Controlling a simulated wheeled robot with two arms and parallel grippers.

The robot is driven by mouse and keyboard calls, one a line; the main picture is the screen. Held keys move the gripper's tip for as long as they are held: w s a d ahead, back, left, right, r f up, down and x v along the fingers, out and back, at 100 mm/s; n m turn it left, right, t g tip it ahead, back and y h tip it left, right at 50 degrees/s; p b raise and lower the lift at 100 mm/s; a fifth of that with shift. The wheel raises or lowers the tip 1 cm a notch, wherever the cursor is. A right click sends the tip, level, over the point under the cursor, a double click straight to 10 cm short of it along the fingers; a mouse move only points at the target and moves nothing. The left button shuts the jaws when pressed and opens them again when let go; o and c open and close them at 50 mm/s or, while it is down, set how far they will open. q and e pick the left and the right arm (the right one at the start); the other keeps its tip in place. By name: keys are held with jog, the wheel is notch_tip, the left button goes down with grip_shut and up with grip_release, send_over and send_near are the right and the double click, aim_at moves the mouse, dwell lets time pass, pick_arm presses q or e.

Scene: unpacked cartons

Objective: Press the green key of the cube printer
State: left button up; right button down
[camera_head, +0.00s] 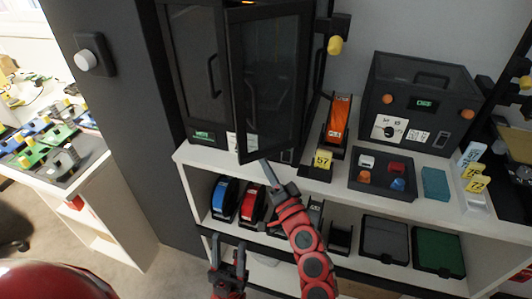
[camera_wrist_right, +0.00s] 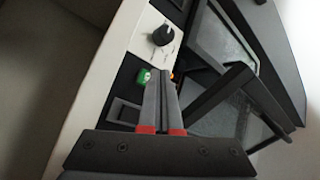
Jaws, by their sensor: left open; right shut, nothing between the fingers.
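A green key (camera_wrist_right: 143,77) sits on a dark panel in the right wrist view, beside a white plate with a black knob (camera_wrist_right: 163,35). My right gripper (camera_wrist_right: 158,74) is shut and empty, its tips right beside the key; I cannot tell whether they touch. In the head view this gripper (camera_head: 265,165) is at the lower front of a tall dark cabinet-like machine, apparently the cube printer (camera_head: 193,60), below its glazed door (camera_head: 265,80), which stands ajar. The key is not discernible there. My left gripper (camera_head: 228,262) is open and empty, low in front of the shelf.
A dark switch (camera_wrist_right: 122,111) is near the key. On the white shelf (camera_head: 198,158) are an orange device (camera_head: 338,118), a tray (camera_head: 378,190) of small blocks and a dark box with orange knobs (camera_head: 418,105).

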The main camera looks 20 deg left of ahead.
dwell(0.7)
jog(key=shift+w+f+b, duration=0.1)
jog(key=shift+w+b, duration=0.15)
jog(key=shift+b, duration=0.05)
jog(key=shift+w, duration=0.2)
jog(key=shift+w+b, duration=0.35)
jog(key=shift+w, duration=0.15)
dwell(0.5)
jog(key=shift+s, duration=0.95)
jog(key=s+p, duration=0.1)
jog(key=s, duration=0.4)
dwell(0.4)
